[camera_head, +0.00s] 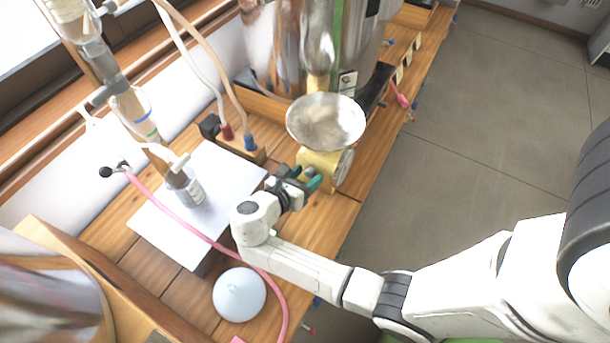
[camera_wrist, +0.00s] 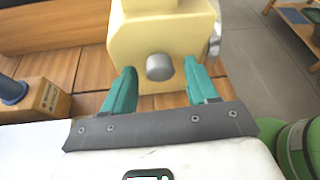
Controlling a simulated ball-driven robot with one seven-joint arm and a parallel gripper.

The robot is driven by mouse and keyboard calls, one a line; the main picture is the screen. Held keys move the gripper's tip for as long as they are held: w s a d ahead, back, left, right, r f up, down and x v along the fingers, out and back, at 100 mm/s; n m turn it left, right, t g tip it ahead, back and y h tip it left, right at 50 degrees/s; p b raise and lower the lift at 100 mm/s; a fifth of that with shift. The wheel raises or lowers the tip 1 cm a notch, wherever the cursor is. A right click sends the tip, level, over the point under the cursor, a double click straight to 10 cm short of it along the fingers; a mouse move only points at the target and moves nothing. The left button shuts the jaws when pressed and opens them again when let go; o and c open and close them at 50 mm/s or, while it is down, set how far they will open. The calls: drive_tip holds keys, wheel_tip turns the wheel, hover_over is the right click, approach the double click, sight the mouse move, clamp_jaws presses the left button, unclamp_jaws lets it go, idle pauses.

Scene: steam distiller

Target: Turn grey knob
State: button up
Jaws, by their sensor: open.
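A round grey knob (camera_wrist: 159,67) sticks out of the face of a pale yellow scale body (camera_wrist: 190,35) in the wrist view. My gripper (camera_wrist: 163,80) is open, with one green finger on each side of the knob and gaps between. Whether the fingertips reach as far as the knob I cannot tell. In the head view my gripper (camera_head: 308,180) is beside the near side of the yellow scale (camera_head: 317,166), which carries a shallow metal pan (camera_head: 325,121). The knob is hidden in the head view.
The scale stands on a wooden bench (camera_head: 330,215). A wooden block with red and blue plugs (camera_head: 249,150) stands left of it. A white board (camera_head: 215,170) holds a small bottle (camera_head: 187,190). A pink hose (camera_head: 180,222) and a pale blue round object (camera_head: 239,295) are nearer.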

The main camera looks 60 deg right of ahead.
drive_tip(key=shift+c, duration=0.5)
drive_tip(key=c, duration=0.9)
drive_tip(key=shift+c, duration=0.2)
